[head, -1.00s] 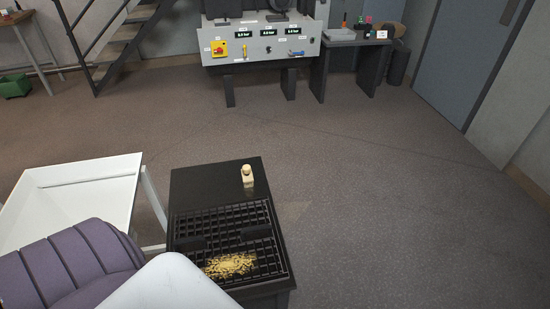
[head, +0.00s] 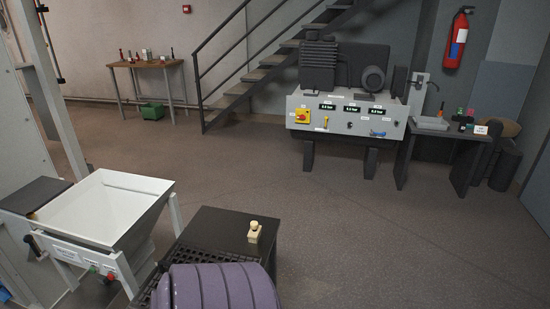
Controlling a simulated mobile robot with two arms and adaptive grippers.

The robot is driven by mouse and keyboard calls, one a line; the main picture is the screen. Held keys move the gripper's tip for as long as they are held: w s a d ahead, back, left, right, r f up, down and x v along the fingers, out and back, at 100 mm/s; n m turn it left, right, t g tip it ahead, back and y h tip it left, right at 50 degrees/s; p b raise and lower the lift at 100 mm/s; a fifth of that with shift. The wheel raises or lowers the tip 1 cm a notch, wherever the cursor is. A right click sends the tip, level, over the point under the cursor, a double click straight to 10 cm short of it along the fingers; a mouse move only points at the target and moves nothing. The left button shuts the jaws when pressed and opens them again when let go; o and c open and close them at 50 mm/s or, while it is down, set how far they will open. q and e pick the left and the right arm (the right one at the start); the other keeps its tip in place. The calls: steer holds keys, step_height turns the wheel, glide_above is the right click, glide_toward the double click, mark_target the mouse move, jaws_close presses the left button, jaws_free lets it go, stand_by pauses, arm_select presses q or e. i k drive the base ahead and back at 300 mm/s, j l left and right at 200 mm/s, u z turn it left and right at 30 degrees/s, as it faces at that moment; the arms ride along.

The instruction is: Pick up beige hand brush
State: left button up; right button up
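A small beige object (head: 254,231) with a knob-like top stands on the dark table (head: 213,228) at the bottom centre of the head view. Its colour matches the beige hand brush, but it is too small to make out bristles. It stands alone on the bare part of the table top, near the right edge. Neither of my grippers is in view, and nothing touches the beige object.
A black grate (head: 190,257) covers the table's near part, mostly hidden. A white hopper (head: 95,215) stands close on the left. A grey control panel (head: 345,118) and a side table (head: 440,130) stand at the back. The floor (head: 370,235) between is clear.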

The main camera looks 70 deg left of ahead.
mark_target(253, 235)
steer(key=i+u, duration=0.45)
steer(key=i+l+u, duration=0.2)
steer(key=i+u, duration=0.25)
steer(key=i+j+u, duration=0.1)
steer(key=u, duration=0.35)
steer(key=i+u, duration=0.3)
steer(key=u, duration=0.15)
steer(key=i+l+u, duration=0.1)
steer(key=u, duration=0.35)
steer(key=i+l+u, duration=0.2)
steer(key=u, duration=0.25)
steer(key=i+l+u, duration=0.25)
steer(key=u, duration=0.2)
